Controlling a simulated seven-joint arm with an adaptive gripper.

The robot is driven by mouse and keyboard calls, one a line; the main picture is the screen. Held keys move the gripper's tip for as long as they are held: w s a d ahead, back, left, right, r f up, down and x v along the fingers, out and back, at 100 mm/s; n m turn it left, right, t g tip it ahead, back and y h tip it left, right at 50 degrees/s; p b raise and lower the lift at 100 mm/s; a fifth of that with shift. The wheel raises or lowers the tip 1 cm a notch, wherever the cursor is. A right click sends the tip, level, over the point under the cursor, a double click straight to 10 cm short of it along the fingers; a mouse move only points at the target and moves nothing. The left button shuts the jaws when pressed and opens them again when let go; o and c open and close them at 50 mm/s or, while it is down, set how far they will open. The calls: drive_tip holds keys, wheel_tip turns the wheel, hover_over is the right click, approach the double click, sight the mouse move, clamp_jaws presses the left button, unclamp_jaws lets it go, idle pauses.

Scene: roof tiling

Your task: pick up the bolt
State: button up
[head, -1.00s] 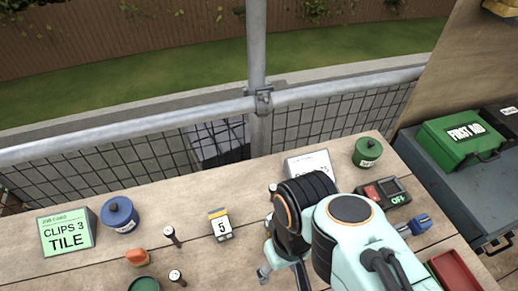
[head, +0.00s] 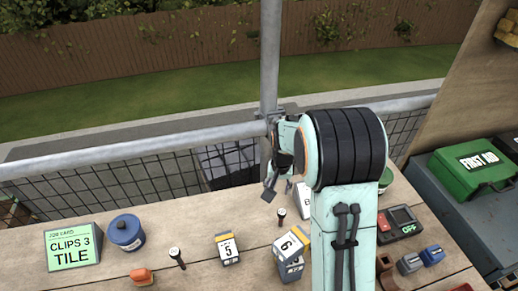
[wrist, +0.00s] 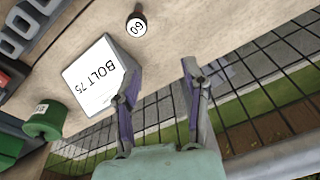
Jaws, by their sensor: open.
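A dark bolt with a white round head marked 60 (wrist: 137,25) stands on the wooden bench in the wrist view, just beyond my fingertips. A bolt (head: 281,215) stands left of the white card in the head view, and another bolt (head: 177,256) stands farther left; their labels are too small to read.
A blue pot (head: 126,232), an orange object (head: 141,276) and boxes marked 5 (head: 228,249) and 6 (head: 290,246) stand on the bench. A railing with mesh (head: 120,146) runs behind. My arm hides part of the right side.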

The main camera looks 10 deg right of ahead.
drive_tip(key=g, duration=0.2)
hover_over(280, 226)
drive_tip(key=f, duration=0.6)
drive_tip(key=shift+w+d+f, duration=0.1)
drive_tip(key=shift+w+f, duration=0.15)
drive_tip(key=shift+w, duration=0.05)
wheel_tip(280, 226, down, 6)
drive_tip(key=shift+f, duration=0.2)
clamp_jaws()
